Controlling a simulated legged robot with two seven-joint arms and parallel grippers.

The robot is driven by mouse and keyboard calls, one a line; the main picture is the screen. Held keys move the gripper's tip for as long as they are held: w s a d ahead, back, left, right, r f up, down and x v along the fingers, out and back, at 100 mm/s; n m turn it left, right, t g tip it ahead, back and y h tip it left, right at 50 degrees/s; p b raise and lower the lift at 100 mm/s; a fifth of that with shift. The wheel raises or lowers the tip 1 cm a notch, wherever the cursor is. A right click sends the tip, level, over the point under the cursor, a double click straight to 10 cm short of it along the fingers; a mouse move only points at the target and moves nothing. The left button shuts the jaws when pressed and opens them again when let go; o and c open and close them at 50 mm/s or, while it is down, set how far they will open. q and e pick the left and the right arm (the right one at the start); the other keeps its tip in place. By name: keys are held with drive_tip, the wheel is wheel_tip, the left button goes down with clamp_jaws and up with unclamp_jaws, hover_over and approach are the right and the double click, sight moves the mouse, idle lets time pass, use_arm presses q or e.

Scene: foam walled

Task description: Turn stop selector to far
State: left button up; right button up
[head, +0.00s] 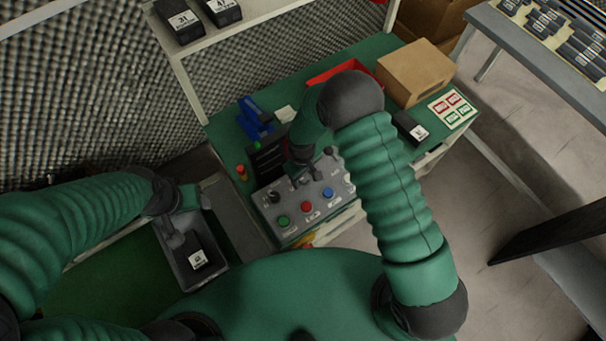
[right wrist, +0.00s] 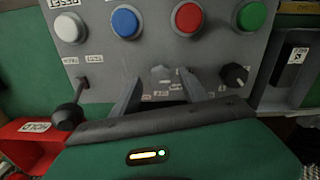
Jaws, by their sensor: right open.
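The grey control panel (head: 335,190) sits at the front of the green bench. In the right wrist view a small grey selector (right wrist: 160,75) stands on the panel among small labels, too small to read. My right gripper (head: 304,178) is over the panel, open; its two fingers (right wrist: 158,92) show to either side of that grey selector, contact unclear. A black knob (right wrist: 234,77) is to the right in that view, and at the panel's left in the head view (head: 273,197). My left gripper (head: 180,225) is over a grey bin; its jaws are unclear.
Green (right wrist: 251,15), red (right wrist: 188,17), blue (right wrist: 125,21) and white (right wrist: 69,26) buttons line the panel. A black-balled lever (right wrist: 69,116) stands near the fingers. A cardboard box (head: 415,72) and red tray (head: 335,73) are behind. The grey bin (head: 217,272) holds a black box (head: 199,262).

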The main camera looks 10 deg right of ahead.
sight(302, 178)
wheel_tip(302, 178, up, 17)
drive_tip(key=shift+a, duration=0.2)
drive_tip(key=shift+s, duration=0.1)
idle(0.3)
